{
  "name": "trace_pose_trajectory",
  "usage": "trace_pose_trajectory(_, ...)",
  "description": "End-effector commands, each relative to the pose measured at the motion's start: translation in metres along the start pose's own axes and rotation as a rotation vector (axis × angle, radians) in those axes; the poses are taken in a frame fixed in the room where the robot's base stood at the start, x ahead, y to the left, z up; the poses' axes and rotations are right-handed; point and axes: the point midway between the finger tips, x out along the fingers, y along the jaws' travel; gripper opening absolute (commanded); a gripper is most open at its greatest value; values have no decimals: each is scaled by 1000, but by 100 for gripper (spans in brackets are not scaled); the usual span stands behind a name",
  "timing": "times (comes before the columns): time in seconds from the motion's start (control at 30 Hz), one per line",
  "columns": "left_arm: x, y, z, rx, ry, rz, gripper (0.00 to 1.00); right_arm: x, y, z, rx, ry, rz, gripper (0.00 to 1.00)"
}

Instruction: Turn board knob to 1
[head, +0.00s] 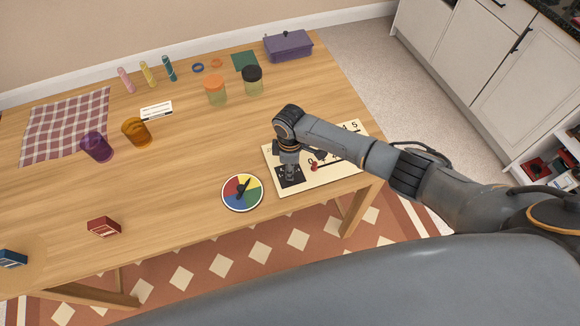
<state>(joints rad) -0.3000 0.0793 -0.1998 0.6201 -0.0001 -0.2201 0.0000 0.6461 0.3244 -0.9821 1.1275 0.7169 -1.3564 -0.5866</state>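The cream board (333,180) lies on the wooden table near its right front corner. It has a black square (291,182) at its left, a small red piece (314,167) near its middle, and the digits 4 and 5 at its upper right. My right gripper (290,174) comes in from the right and points down over the black square. A knob there is hidden by the gripper or too small to make out. I cannot tell whether the fingers are open or shut on something. My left gripper is not in view.
A coloured spinner disc (229,195) lies just left of the board. Two jars (215,92) and a purple box (289,46) stand behind. Purple (97,148) and orange (137,133) cups, a checked cloth (65,125) and a red box (104,227) are farther left.

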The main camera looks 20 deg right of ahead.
Motion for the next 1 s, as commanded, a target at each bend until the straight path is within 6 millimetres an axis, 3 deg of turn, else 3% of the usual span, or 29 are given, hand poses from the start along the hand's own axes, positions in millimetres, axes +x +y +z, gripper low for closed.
trace_pose_trajectory(1.0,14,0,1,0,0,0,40,0,0,-2,-964,4,4,0)
